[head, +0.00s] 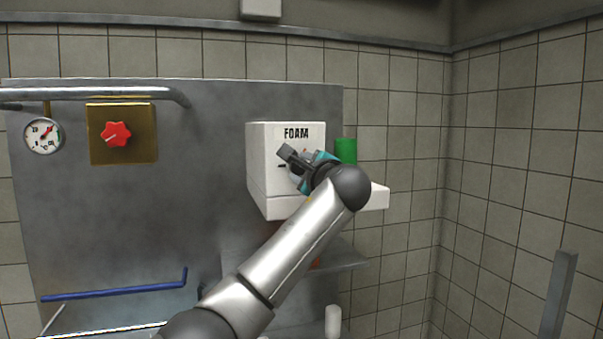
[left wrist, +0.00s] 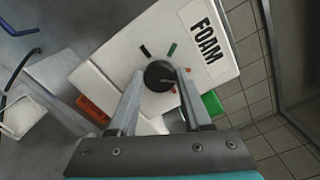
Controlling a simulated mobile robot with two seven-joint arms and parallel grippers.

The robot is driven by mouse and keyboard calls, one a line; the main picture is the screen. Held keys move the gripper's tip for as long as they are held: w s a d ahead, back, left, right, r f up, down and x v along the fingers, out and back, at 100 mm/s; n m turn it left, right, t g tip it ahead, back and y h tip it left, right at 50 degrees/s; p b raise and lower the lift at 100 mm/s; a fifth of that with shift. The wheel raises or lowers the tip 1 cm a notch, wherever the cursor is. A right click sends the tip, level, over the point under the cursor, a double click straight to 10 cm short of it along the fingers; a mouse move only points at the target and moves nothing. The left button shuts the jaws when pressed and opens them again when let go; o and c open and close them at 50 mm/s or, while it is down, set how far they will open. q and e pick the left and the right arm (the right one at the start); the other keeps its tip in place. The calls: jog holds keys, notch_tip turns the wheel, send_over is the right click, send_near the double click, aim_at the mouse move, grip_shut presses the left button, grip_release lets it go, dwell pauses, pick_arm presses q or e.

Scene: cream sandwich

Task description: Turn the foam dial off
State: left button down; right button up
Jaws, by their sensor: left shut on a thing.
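The white foam machine (head: 259,160) is mounted on the grey metal panel and carries a FOAM label. In the left wrist view the black foam dial (left wrist: 159,75) sits on its front (left wrist: 118,45), with a black mark, a green mark and red marks around it. My left gripper (head: 290,158) is at the machine's front, and its arm hides the dial in the head view. In the left wrist view its two fingers (left wrist: 158,88) are on either side of the dial, shut on it. My right gripper is in neither view.
A red knob (head: 116,134) on a brass plate and a round gauge (head: 43,136) are at the left. A blue bar (head: 115,291) runs below them. Tiled walls close the back and right.

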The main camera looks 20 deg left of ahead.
pick_arm(q)
jog(key=n+b, duration=0.2)
jog(key=n, duration=0.4)
jog(key=shift+f, duration=0.1)
jog(key=n+b, duration=0.1)
jog(key=n, duration=0.5)
jog(key=shift+n, duration=0.4)
jog(key=n+b, duration=0.1)
jog(key=n, duration=1.1)
jog(key=shift+n+b, duration=0.4)
jog(key=shift+c, duration=1.7)
grip_release()
jog(key=shift+d, duration=0.15)
